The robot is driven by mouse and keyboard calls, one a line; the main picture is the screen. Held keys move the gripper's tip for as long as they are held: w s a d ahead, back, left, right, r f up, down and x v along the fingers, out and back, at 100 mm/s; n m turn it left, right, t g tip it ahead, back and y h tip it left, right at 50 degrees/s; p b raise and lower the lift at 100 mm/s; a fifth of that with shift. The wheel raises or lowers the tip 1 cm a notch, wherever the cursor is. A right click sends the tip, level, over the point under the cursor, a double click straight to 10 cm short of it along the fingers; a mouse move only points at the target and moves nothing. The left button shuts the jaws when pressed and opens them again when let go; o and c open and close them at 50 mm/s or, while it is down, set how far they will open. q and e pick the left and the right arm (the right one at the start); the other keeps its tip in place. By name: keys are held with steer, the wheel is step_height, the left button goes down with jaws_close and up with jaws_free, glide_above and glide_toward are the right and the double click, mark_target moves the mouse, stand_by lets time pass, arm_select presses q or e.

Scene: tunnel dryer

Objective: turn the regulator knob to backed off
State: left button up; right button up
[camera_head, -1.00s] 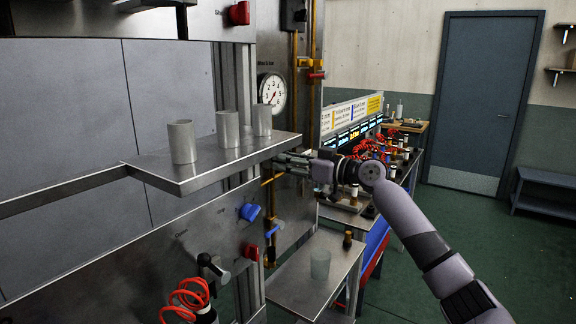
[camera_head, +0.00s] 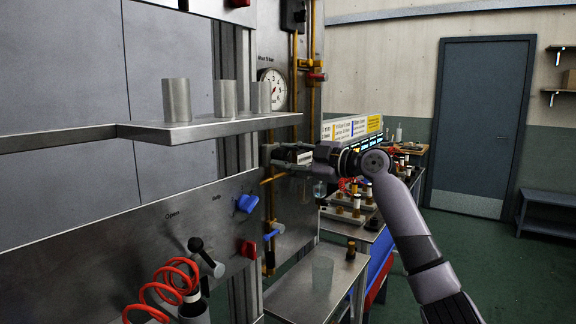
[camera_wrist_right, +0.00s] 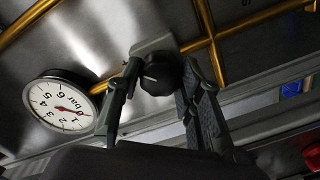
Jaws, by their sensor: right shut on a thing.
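The regulator knob (camera_wrist_right: 158,77) is a dark round knob with a pale mark, on a grey block by the brass pipe in the right wrist view. My right gripper (camera_wrist_right: 165,88) has its two fingers on either side of the knob and is shut on it. In the head view my right gripper (camera_head: 284,155) reaches the panel just below the shelf, and the knob is hidden there. The white pressure gauge (camera_head: 272,89) hangs above the gripper; it also shows in the wrist view (camera_wrist_right: 61,104), with a red needle. My left gripper is not in view.
A metal shelf (camera_head: 205,130) with three grey cups lies left of my right gripper, close above it. A side table (camera_head: 296,300) holds a translucent cup.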

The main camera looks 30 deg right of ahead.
steer(key=n+b, duration=0.1)
steer(key=n, duration=0.3)
steer(key=shift+f, duration=0.1)
steer(key=n+b, duration=0.1)
steer(key=n, duration=0.4)
steer(key=shift+a, duration=0.1)
stand_by(0.6)
steer(key=o, duration=1.2)
steer(key=shift+c, duration=0.2)
steer(key=shift+s, duration=0.2)
steer(key=v, duration=1.1)
steer(key=shift+s, duration=0.35)
